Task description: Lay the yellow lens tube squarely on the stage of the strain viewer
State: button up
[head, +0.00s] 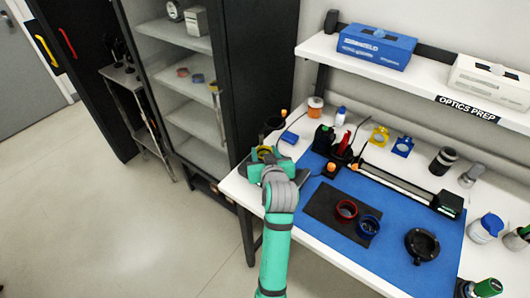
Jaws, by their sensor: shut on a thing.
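My gripper (266,157), at the end of my green and grey arm, is at the left end of the white bench. It is shut on the yellow lens tube (264,150), of which only a small yellow part shows between the green jaws. A dark grey piece (303,173) shows just right of the gripper, mostly hidden by it; it may be part of the strain viewer, but I cannot tell. Whether the tube touches anything beneath it is hidden.
A blue mat (325,245) covers the bench front, with a dark pad holding a red ring (346,209) and a blue ring (368,225). A long bar device (405,188) lies behind. Yellow (380,135) and blue (402,146) holders stand further back. A glass cabinet (190,90) stands left.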

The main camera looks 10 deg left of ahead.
jog(key=o, duration=1.1)
jog(key=shift+r, duration=0.15)
jog(key=v, duration=1.2)
